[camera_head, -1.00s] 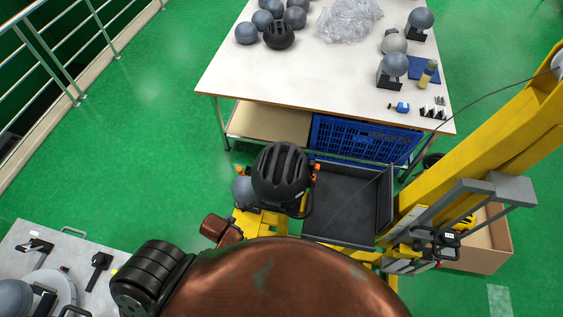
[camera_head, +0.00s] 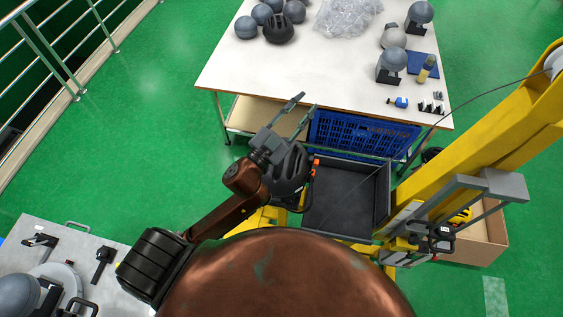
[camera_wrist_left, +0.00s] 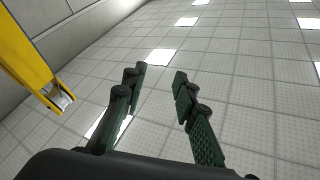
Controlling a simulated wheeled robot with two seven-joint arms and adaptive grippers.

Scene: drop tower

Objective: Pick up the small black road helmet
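A black vented helmet (camera_head: 278,28) sits on the white-topped table, beside several grey headform balls. A second black vented helmet (camera_head: 288,172) is at the drop tower, partly hidden behind my left gripper and wrist. The frames do not show which one is the small road helmet. My left gripper (camera_head: 307,102) is raised above the tower helmet, fingers pointing up the picture toward the table. It is open and empty. The left wrist view shows its two fingers apart (camera_wrist_left: 160,72), with only ceiling and a yellow beam beyond. My right gripper is out of view.
The table (camera_head: 270,80) also bears grey headforms on stands, clear plastic wrap (camera_head: 348,17) and small tools. A blue crate (camera_head: 362,137) is under it. A dark tray (camera_head: 345,200) and the yellow tower column (camera_head: 490,140) are to the right. A grey bench (camera_head: 80,250) is lower left.

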